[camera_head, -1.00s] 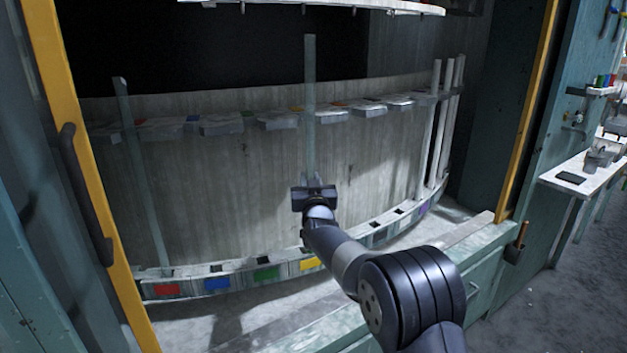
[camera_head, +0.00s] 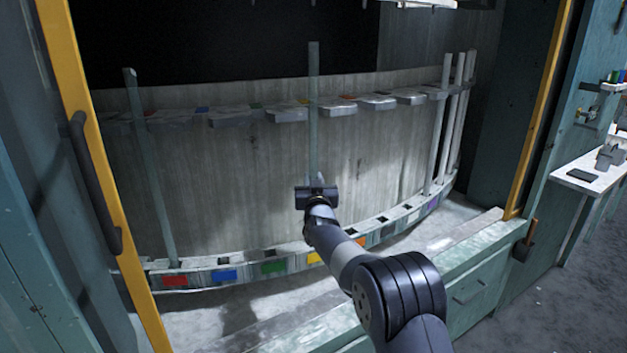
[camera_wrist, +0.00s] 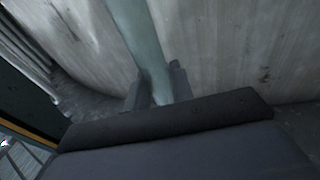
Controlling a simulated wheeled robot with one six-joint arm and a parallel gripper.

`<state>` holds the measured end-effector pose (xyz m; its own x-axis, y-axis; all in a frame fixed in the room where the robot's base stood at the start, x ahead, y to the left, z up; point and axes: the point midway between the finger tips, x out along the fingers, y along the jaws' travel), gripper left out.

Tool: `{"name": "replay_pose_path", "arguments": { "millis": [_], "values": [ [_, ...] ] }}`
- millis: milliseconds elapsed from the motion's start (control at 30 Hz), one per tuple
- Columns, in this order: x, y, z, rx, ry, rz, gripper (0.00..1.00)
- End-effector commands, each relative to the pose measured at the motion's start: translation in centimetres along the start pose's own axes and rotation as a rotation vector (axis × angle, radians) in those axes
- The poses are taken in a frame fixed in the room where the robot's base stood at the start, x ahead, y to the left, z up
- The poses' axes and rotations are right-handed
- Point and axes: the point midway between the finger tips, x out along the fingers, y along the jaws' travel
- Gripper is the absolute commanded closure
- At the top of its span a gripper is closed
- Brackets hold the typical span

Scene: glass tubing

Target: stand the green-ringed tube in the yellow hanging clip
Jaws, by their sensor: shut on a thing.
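My gripper (camera_head: 317,192) is shut on a tall, pale grey-green glass tube (camera_head: 313,110) and holds it upright in front of the curved rack. The tube also shows between the fingers in the wrist view (camera_wrist: 147,45). No green ring can be made out on it. A row of hanging clips runs along the back panel; the one just left of the tube (camera_head: 287,114) seems to carry a small yellow tag, though this is hard to tell. A yellow marker (camera_head: 314,257) shows on the lower rail, partly behind my arm. The tube's lower end is hidden by my gripper.
Another tube (camera_head: 150,170) leans slightly at the left of the rack. Several pale tubes (camera_head: 437,125) stand at the right end. The lower rail has red (camera_head: 175,281), blue (camera_head: 224,275), green (camera_head: 272,268) and purple (camera_head: 433,202) markers. Yellow posts (camera_head: 540,110) frame the bay.

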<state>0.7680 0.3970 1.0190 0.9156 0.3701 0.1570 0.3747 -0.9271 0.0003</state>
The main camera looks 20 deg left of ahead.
Motion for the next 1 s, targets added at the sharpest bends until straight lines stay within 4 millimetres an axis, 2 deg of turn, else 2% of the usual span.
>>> {"name": "replay_pose_path", "arguments": {
  "millis": [100,400,1000],
  "values": [
    [-0.2,0.0,1.2,0.0,0.0,0.0,1.0],
    [-0.5,0.0,2.8,0.0,0.0,0.0,1.0],
    [-0.5,0.0,3.2,0.0,0.0,0.0,1.0]
  ]
}}
